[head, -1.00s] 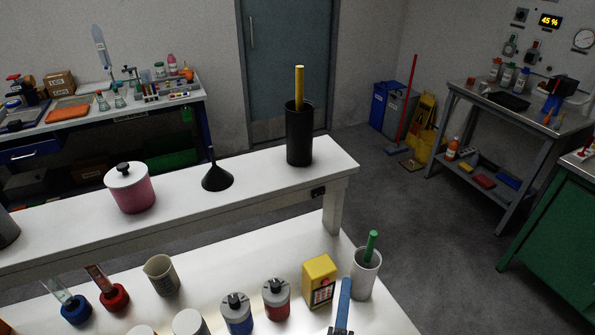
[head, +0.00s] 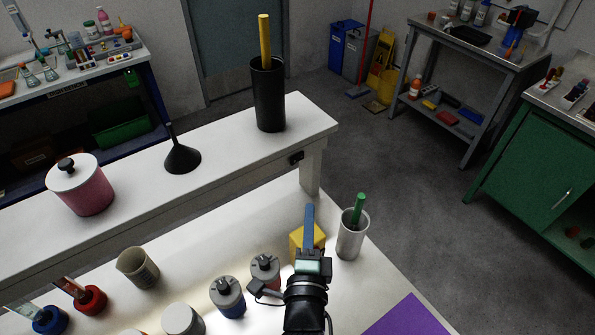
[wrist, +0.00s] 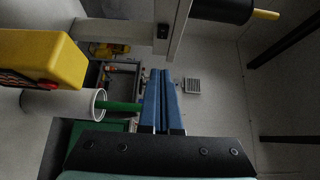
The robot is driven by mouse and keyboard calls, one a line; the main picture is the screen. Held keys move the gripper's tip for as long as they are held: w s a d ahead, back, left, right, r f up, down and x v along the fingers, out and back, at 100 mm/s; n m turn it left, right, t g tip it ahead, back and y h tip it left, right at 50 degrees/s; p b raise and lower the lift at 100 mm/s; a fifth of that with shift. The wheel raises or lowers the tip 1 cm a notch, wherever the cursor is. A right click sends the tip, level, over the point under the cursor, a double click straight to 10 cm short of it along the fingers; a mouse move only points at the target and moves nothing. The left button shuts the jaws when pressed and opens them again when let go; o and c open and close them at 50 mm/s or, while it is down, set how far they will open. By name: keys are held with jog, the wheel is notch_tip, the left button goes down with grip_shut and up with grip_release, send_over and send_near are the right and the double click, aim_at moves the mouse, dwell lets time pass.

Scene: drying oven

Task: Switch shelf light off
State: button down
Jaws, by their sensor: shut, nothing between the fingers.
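A small black switch (head: 296,158) sits on the front edge of the raised white shelf (head: 215,148), near its right end. In the wrist view the switch (wrist: 162,31) shows above my fingertips, on the pale shelf edge. The bench under the shelf is brightly lit with a warm glow; the lamp itself is hidden. My gripper (head: 309,208) has blue fingers pressed together and empty. It is below the switch in the head view and apart from it. In the wrist view the closed fingertips (wrist: 161,72) point towards the shelf end.
A yellow box (head: 297,240) is partly hidden behind my gripper. A grey cup (head: 350,245) with a green stick stands close on the right. Bottles (head: 227,298) and a beaker (head: 138,268) stand left. A black cylinder (head: 268,100) stands on the shelf.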

jog(key=b, duration=0.1)
send_near(297, 161)
jog(key=w+d, duration=0.3)
jog(key=shift+w+a+b, duration=0.6)
jog(key=shift+w+b, duration=0.15)
jog(key=shift+w, duration=0.05)
jog(key=shift+w+a+b, duration=0.65)
jog(key=shift+w+b, duration=0.1)
jog(key=shift+w, duration=0.05)
jog(key=shift+r, duration=0.1)
jog(key=shift+b, duration=0.3)
jog(key=shift+w+a+b, duration=0.15)
jog(key=shift+b, duration=0.35)
